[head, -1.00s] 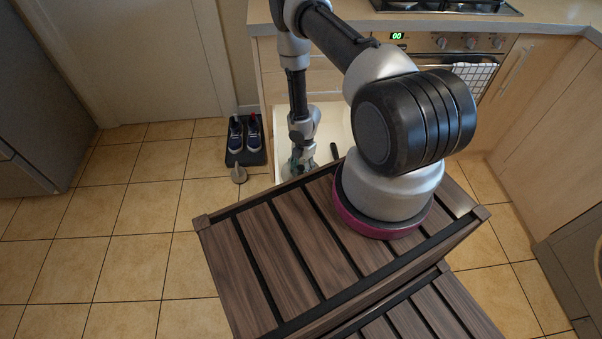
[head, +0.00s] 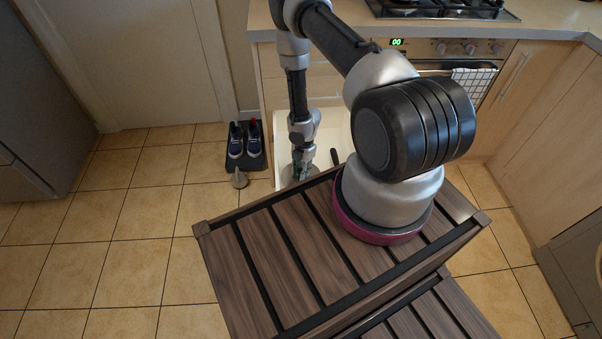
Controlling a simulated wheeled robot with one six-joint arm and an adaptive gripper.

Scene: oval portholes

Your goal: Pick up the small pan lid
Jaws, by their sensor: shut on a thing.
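My gripper (head: 303,168) is small and far off in the head view, pointing down over the white open drawer (head: 341,115) below the counter. It is shut on a greyish piece at its tips, which seems to be the small pan lid (head: 290,174). Only a little of the lid shows; the gripper and the edge of my slatted top hide the rest. I cannot tell whether the lid is clear of the drawer floor. A dark handle (head: 335,157) shows just right of the gripper.
The counter with a gas hob (head: 440,8) and an oven (head: 440,47) stands behind. Cupboards (head: 545,90) close off the right. Shoes on a dark mat (head: 246,150) and a small grey object (head: 239,179) lie on the floor left of the drawer. The tiled floor farther left is clear.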

